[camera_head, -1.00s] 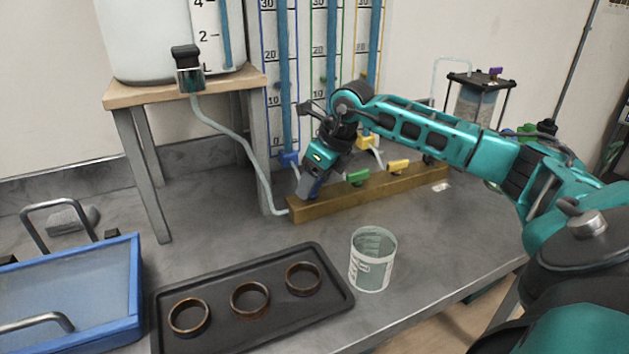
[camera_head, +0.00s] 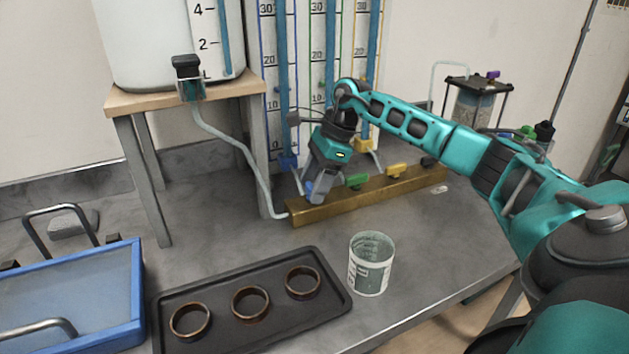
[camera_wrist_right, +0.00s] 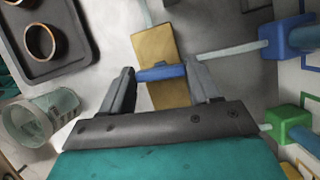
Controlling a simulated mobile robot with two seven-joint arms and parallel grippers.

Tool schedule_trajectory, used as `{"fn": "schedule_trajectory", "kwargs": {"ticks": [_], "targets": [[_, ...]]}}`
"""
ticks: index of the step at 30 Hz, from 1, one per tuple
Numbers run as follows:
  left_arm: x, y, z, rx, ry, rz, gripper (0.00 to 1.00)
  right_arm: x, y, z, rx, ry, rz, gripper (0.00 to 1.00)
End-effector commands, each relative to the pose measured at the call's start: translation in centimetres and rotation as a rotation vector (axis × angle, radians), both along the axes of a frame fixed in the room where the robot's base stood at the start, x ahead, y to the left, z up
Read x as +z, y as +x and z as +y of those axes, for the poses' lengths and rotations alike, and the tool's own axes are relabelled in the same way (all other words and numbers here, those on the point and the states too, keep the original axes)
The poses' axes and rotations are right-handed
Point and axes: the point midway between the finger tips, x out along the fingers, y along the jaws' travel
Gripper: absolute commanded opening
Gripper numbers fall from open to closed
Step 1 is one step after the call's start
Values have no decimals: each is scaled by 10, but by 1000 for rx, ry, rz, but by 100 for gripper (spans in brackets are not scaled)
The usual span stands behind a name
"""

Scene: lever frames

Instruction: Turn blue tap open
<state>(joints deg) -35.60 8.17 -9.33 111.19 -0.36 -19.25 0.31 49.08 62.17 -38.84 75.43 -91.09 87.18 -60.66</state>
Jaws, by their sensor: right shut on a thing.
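The blue tap (camera_wrist_right: 160,73) sits on the left end of the brass-coloured manifold bar (camera_head: 372,198). In the head view only a little of the blue tap (camera_head: 309,187) shows beside my fingers. My right gripper (camera_head: 318,192) reaches down onto it from above. In the right wrist view the two fingers of my right gripper (camera_wrist_right: 163,78) stand on either side of the blue handle, shut on it. The handle lies crosswise between the fingers, across the bar. My left gripper is not in view.
A green tap (camera_head: 357,181) and a yellow tap (camera_head: 397,170) sit farther right on the bar. A clear beaker (camera_head: 371,263) and a black tray (camera_head: 232,329) with brown rings stand in front. A blue-rimmed tray (camera_head: 141,290) is at left. Graduated tubes (camera_head: 284,85) rise behind.

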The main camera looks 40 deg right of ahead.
Motion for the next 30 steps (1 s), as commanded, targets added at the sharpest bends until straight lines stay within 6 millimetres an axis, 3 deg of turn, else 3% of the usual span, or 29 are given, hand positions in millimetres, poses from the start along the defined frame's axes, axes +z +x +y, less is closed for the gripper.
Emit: {"fn": "schedule_trajectory", "kwargs": {"ticks": [10,25,26,30], "targets": [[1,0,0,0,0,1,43,1,2,0,125,-1,-4,31],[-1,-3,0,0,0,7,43,1,1,0,145,-1,-4,31],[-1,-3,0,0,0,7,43,1,1,0,145,-1,-4,63],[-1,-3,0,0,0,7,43,1,1,0,144,-1,-3,76]]}}
